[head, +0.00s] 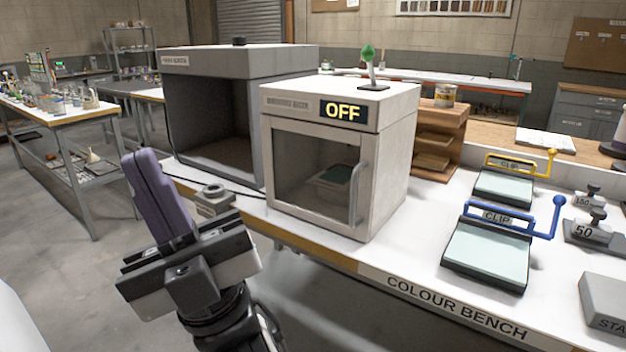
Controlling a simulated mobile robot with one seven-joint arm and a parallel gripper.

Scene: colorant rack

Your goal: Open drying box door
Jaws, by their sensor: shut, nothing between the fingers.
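The drying box (387,150) is a pale cabinet on the white bench, with a display reading "OFF" on its upper front. Its door (285,205) has a dark window and looks closed. A vertical handle (358,194) is on the door's right side. A green item in a tray shows dimly through the window. My gripper (140,156) is left of the box and in front of the bench, apart from the door and its handle. Its purple fingers are together, pointing up, with nothing between them.
A larger open-fronted grey cabinet (240,62) stands left of the box. A small metal object (213,199) sits near the bench edge. Clip plates with a blue handle (487,254) and a yellow handle (504,186), plus weights (590,225), lie to the right. The floor before the bench is clear.

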